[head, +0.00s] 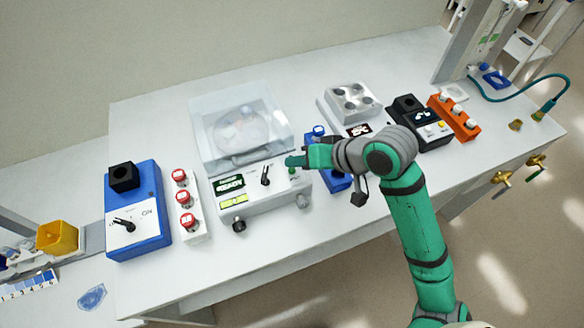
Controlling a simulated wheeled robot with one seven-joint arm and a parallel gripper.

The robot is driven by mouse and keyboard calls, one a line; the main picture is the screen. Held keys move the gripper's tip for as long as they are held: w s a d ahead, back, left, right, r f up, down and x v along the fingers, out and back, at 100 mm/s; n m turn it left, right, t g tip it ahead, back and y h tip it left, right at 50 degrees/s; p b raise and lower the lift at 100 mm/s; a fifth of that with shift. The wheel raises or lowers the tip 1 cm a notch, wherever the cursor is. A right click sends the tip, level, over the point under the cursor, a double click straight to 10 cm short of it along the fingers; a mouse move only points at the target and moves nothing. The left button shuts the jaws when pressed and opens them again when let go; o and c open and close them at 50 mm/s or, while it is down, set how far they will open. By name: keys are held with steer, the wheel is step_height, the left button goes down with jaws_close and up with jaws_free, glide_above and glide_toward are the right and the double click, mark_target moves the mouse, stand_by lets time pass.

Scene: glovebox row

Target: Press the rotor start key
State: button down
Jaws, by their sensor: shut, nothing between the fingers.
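The rotor machine (255,197) is a pale grey box with a clear cover (215,108) over a round rotor (240,138). Its front panel has a dark display with green text (229,184), a yellow label (233,200), a black pointer knob (265,176) and a small green key (292,170) at the right. My gripper (290,161) is shut and empty, pointing left, just above the green key in the picture. I cannot tell whether the fingertips touch the key or hover over it.
Left stand a white strip with red-capped items (197,233) and a blue box with a dial (150,234). Right are a blue holder (338,182), a metal block with wells (353,101), a black device (408,105) and an orange rack (466,121). The bench front is clear.

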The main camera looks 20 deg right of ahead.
steer(key=shift+f, duration=0.2)
stand_by(0.4)
steer(key=shift+f, duration=0.2)
